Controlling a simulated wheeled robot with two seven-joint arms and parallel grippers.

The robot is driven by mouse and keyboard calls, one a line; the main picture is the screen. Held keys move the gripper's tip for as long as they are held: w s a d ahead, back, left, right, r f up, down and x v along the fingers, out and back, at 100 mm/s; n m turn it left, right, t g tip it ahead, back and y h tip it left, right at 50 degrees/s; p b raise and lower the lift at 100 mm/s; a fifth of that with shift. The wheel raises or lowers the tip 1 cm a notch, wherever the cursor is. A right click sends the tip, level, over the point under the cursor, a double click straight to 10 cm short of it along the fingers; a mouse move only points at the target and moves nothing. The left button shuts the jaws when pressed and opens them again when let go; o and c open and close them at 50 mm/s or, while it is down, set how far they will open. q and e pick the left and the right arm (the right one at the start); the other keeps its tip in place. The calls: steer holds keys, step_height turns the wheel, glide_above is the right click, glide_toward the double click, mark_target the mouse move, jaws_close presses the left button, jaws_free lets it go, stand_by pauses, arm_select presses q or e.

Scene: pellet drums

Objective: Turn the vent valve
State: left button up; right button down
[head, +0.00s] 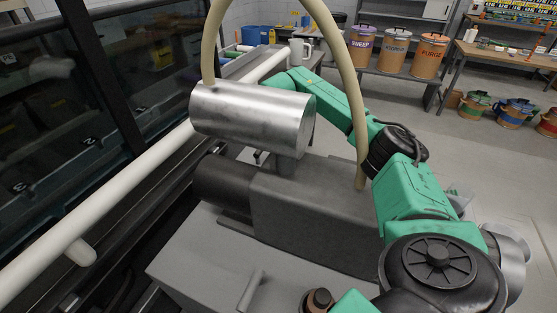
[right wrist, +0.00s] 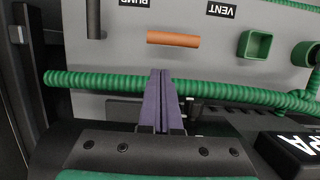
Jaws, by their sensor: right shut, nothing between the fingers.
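In the right wrist view a grey panel carries a VENT label (right wrist: 222,9), seen upside down. An orange bar handle (right wrist: 173,39) lies level across the picture beside it, and looks like the vent valve's handle. My right gripper (right wrist: 161,75) has its purple fingers shut together with nothing between them. Its tips point at the panel, just below the orange handle in the picture and apart from it. In the head view my right arm reaches behind the metal cylinder, and the gripper and panel are hidden there. My left gripper is in neither view.
A green ribbed hose (right wrist: 100,79) crosses behind my fingers. A dark lever (right wrist: 94,18) by a PUMP label (right wrist: 135,3) and a green square socket (right wrist: 256,45) flank the handle. A metal cylinder (head: 250,115) and beige hose (head: 345,70) stand near my arm.

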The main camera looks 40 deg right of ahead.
steer(key=p+x, duration=0.2)
steer(key=x, duration=0.7)
steer(key=shift+w+f, duration=0.1)
steer(key=shift+f, duration=0.1)
steer(key=shift+d+f, duration=0.1)
steer(key=shift+f, duration=0.25)
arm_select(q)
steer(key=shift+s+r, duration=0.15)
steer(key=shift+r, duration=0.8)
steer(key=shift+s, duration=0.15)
